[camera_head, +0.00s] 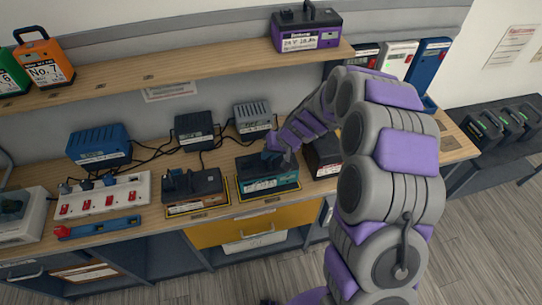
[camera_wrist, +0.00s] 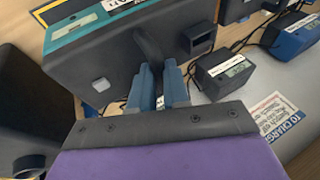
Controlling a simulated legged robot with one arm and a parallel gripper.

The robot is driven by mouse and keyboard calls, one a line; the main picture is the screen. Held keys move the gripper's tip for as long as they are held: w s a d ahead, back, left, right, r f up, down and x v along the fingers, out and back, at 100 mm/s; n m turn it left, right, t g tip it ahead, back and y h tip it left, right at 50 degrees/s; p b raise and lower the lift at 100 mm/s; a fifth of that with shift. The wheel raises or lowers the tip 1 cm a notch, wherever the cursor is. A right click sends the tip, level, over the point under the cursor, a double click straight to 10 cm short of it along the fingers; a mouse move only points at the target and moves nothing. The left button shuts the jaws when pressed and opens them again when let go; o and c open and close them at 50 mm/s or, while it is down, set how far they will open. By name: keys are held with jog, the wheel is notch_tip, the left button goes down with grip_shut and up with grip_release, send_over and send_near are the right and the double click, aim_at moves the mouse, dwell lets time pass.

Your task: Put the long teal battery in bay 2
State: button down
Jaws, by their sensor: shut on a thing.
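The teal-and-black battery (camera_head: 268,171) is at the front of the workbench, over a yellow-outlined bay (camera_head: 268,200). I cannot tell whether it rests fully in the bay or hangs just above it. My gripper (camera_head: 277,148) comes down on its top from the right. In the wrist view, the fingers of my gripper (camera_wrist: 158,84) are closed around the black handle of the battery (camera_wrist: 105,62), whose teal edge shows at upper left. To its left, a dark grey battery (camera_head: 192,187) stands in another yellow-outlined bay. Bay numbers are not readable.
A dark battery (camera_head: 324,152) stands close on the right, partly behind my arm. Chargers (camera_head: 193,130) with cables lie behind. A white power strip (camera_head: 103,195) is at left. The shelf above holds a purple battery (camera_head: 307,28) and an orange battery (camera_head: 43,60).

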notch_tip(320, 180, down, 3)
jog(key=shift+d+f+b, duration=0.1)
jog(key=shift+b, duration=0.3)
jog(key=c, duration=1.1)
grip_release()
jog(key=p+v, duration=0.2)
jog(key=v, duration=1)
jog(key=shift+s, duration=0.15)
